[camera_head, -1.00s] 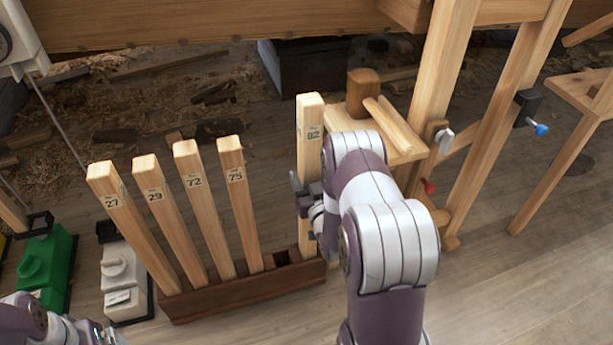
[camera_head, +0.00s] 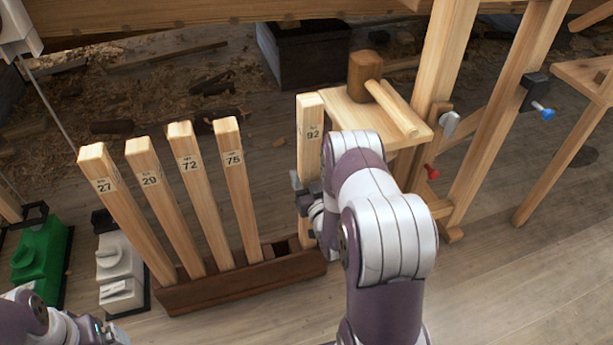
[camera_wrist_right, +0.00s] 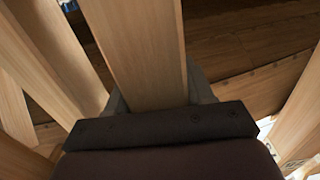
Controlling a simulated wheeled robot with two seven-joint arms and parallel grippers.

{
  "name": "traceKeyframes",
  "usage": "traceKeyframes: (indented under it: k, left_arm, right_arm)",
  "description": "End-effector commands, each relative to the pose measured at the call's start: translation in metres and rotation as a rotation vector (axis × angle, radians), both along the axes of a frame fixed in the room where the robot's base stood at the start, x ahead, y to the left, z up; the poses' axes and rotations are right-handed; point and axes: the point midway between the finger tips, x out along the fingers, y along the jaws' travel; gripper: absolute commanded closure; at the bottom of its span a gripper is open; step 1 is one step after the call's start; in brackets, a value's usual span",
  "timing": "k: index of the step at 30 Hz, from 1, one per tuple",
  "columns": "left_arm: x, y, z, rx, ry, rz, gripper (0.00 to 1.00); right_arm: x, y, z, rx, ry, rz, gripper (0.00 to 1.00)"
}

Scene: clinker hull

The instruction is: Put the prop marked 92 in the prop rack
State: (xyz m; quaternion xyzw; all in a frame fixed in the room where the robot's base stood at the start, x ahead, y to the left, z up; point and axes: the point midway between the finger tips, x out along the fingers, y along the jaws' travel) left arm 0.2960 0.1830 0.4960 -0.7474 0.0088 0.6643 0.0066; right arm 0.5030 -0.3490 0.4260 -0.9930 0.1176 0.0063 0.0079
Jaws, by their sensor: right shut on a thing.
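The prop marked 92 (camera_head: 310,135) is a pale wooden post, standing about upright at the right end of the prop rack (camera_head: 230,291). My right gripper (camera_head: 306,193) is shut on its middle. In the right wrist view the prop (camera_wrist_right: 140,50) runs up between the jaws. Its lower end meets the rack's right end; I cannot tell how deep it sits in a slot. The rack is a low dark wooden trough. My left gripper (camera_head: 108,333) is at the bottom left, partly cut off, and its jaws are unclear.
Props 27 (camera_head: 120,208), 29 (camera_head: 160,200), 72 (camera_head: 198,190) and 75 (camera_head: 235,185) lean in the rack. An open slot lies between 75 and 92. A mallet (camera_head: 365,72) rests on a small wooden stand (camera_head: 345,112) behind. Green (camera_head: 38,262) and white (camera_head: 120,270) devices stand at left.

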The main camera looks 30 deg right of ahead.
Motion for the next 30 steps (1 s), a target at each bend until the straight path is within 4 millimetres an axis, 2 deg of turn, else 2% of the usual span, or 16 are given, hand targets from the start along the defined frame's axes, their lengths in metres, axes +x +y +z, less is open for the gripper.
traceKeyframes:
  k: [26,27,30]
  left_arm:
    - [0.0,0.0,-0.008,0.0,0.0,0.0,0.06]
    - [0.0,0.0,-0.008,0.0,0.0,0.0,0.06]
    - [0.0,0.0,-0.008,0.0,0.0,0.0,0.06]
  right_arm:
    - [0.001,0.0,-0.009,-0.002,-0.004,0.0,1.0]
    - [0.001,0.0,-0.009,-0.002,-0.004,0.0,0.44]
    - [0.001,0.0,-0.009,-0.001,-0.003,0.0,0.18]
